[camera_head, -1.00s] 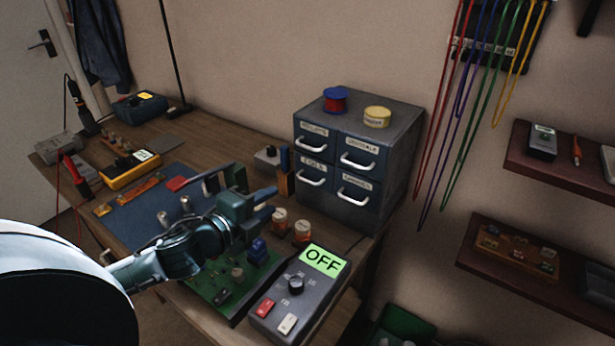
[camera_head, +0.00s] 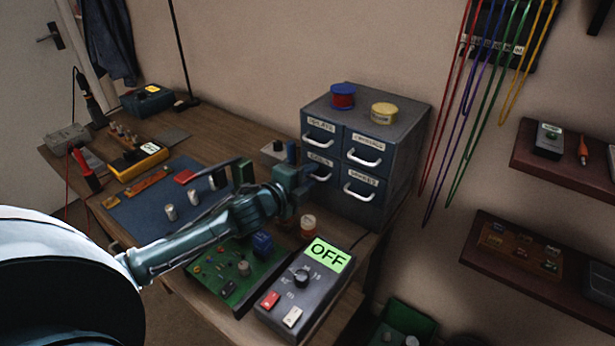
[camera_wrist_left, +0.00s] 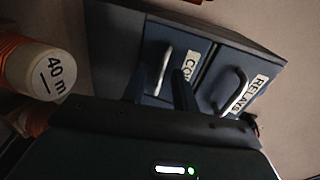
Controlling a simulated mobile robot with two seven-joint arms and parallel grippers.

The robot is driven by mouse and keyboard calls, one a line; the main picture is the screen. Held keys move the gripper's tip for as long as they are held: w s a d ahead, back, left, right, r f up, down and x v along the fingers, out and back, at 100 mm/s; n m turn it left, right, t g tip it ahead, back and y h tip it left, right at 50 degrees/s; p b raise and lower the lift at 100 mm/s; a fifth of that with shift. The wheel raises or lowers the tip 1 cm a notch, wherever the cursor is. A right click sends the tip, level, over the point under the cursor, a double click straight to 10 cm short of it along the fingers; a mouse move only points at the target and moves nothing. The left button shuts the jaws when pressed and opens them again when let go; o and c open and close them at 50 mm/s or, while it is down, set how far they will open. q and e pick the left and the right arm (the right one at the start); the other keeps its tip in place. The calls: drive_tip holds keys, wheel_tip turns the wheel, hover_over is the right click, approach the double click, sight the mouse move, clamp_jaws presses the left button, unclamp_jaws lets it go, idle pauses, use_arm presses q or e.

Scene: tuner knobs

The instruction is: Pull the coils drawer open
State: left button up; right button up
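The coils drawer (camera_head: 319,162) is the lower left one in the blue-grey cabinet (camera_head: 390,118) and looks closed. Its white handle is partly hidden by my gripper in the head view. My left gripper (camera_head: 300,184) is at that drawer's front. In the left wrist view, the two dark fingers of my gripper (camera_wrist_left: 162,92) are apart. The coils handle (camera_wrist_left: 164,70) shows at the gap between them, beside the drawer label. I cannot tell whether the fingers touch it. My right gripper is not in view.
The relays drawer handle (camera_wrist_left: 234,92) is beside the coils one. An orange-and-white coil (camera_head: 308,224) stands in front of the cabinet. A grey box reading OFF (camera_head: 318,285) and a green circuit board (camera_head: 215,268) lie below my arm. Two spools sit on the cabinet.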

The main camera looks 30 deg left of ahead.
use_arm(q)
drive_tip(key=shift+c, duration=0.3)
clamp_jaws()
idle(0.3)
